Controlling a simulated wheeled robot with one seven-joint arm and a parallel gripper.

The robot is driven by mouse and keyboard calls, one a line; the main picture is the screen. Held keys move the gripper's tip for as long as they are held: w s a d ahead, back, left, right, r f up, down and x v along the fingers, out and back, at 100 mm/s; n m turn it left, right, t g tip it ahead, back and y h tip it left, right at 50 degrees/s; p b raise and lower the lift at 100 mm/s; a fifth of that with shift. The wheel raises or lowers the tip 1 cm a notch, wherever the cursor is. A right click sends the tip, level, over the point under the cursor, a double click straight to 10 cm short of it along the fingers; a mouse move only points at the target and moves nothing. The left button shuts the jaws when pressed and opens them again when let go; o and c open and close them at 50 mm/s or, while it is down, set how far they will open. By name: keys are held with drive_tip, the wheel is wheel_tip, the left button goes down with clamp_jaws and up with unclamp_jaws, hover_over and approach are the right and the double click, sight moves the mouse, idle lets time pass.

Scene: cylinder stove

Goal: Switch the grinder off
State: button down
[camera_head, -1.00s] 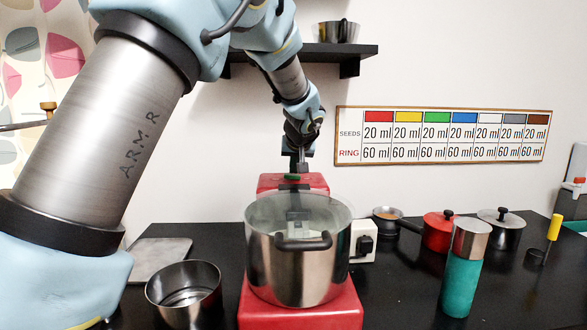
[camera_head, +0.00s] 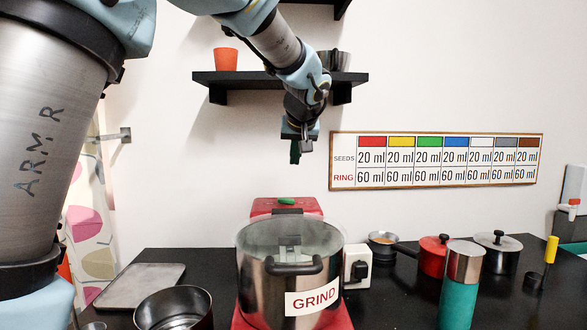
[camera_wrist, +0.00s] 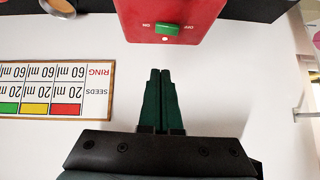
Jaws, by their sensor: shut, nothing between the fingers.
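The grinder has a steel pot (camera_head: 262,290) with a glass lid and a white GRIND label (camera_head: 312,298), on a red base. Its red housing (camera_head: 262,207) rises behind the pot, with a green switch (camera_head: 286,201) on top. In the wrist view the green switch (camera_wrist: 168,28) sits between ON and OFF marks, beside a small pale light (camera_wrist: 165,39). Which way the switch is set I cannot tell. My gripper (camera_head: 295,155) is shut and empty, above the housing and apart from it. Its green fingers (camera_wrist: 160,75) point towards the housing in the wrist view.
A black shelf (camera_head: 225,85) with an orange cup (camera_head: 226,59) is on the wall behind my arm. A socket box (camera_head: 357,266), red pot (camera_head: 432,255) and teal bottle (camera_head: 458,300) stand right of the grinder. A tray (camera_head: 140,285) and open pan (camera_head: 175,308) are at left.

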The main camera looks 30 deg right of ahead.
idle(0.3)
drive_tip(key=shift+w+a+r+y+b, duration=0.2)
drive_tip(key=shift+w+a+y+b, duration=0.25)
drive_tip(key=shift+b, duration=1.3)
drive_tip(key=shift+s+a, duration=0.1)
drive_tip(key=p, duration=0.3)
hover_over(286, 201)
drive_tip(key=f, duration=0.6)
drive_tip(key=shift+s+a+f, duration=0.15)
drive_tip(key=shift+a+f, duration=0.05)
drive_tip(key=f, duration=0.3)
drive_tip(key=shift+w+f+p, duration=0.25)
drive_tip(key=shift+p, duration=0.05)
drive_tip(key=shift+a+f, duration=0.15)
drive_tip(key=shift+f, duration=0.4)
